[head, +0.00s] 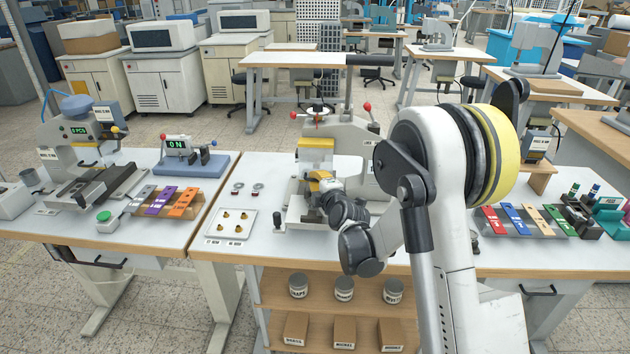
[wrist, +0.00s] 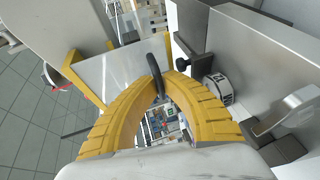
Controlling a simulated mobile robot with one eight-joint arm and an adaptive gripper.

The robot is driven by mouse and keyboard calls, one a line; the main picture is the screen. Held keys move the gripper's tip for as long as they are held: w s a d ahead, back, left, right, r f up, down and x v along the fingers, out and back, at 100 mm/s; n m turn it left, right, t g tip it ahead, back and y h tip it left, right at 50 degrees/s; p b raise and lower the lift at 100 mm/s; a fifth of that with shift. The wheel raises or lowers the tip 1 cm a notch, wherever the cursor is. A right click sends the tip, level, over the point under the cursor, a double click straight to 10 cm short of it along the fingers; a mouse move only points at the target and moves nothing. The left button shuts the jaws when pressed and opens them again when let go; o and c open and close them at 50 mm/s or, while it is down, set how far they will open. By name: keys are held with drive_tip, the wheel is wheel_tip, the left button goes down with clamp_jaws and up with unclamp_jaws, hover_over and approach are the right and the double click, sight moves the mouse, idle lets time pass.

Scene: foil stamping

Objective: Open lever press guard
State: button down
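The lever press (head: 352,140) stands on the middle bench, with red-knobbed levers at its top. Its guard (head: 316,143) is a yellow-edged panel on the front; in the wrist view the guard (wrist: 112,72) shows as a clear, tilted panel with yellow edges. A black curved handle (wrist: 152,62) stands out by the guard's edge. My gripper (head: 318,184) is at the front of the press, just below the guard. In the wrist view the yellow fingertips of my gripper (wrist: 161,78) are close together, with the handle between them. My arm hides the press's right side.
A white tray with small brass parts (head: 232,222) lies left of the press. Colored foil strips (head: 522,220) lie to the right. Another press (head: 78,140) and an "ON" unit (head: 180,150) stand on the left bench. Cans and boxes sit on shelves below.

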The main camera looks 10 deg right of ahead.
drive_tip(key=r+p, duration=0.1)
drive_tip(key=s+g+p, duration=0.1)
drive_tip(key=p, duration=0.1)
drive_tip(key=shift+s+a+r+g, duration=0.2)
drive_tip(key=shift+r+g, duration=0.1)
drive_tip(key=shift+r, duration=0.1)
wheel_tip(320, 180, up, 13)
drive_tip(key=s+m+g+y+p, duration=0.2)
drive_tip(key=m+g+p, duration=0.1)
drive_tip(key=g+p, duration=0.7)
drive_tip(key=shift+s+a+f+p, duration=0.15)
drive_tip(key=shift+s+a+p, duration=0.25)
drive_tip(key=shift+p, duration=1.9)
drive_tip(key=shift+w, duration=0.1)
